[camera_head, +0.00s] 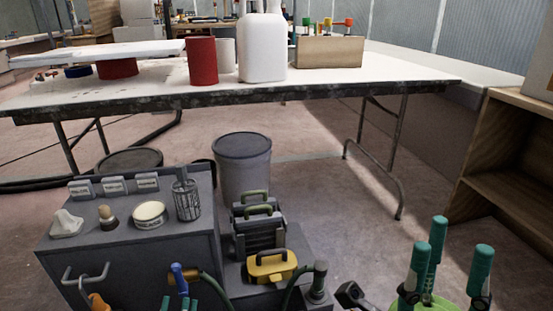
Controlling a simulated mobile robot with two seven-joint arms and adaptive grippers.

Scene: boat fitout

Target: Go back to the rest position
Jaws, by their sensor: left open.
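My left gripper (178,303) shows only its teal fingertips at the bottom edge, in front of the grey cabinet. It is open, and the rest of it is cut off. My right gripper (447,265) is at the lower right, with its teal fingers pointing up and spread apart.
A grey cabinet (120,252) carries a mesh cup (187,200) and a round tin (150,214). The long table (420,75) holds a white jug (262,48) and a red cylinder (202,62). Wooden shelving (500,184) stands at right.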

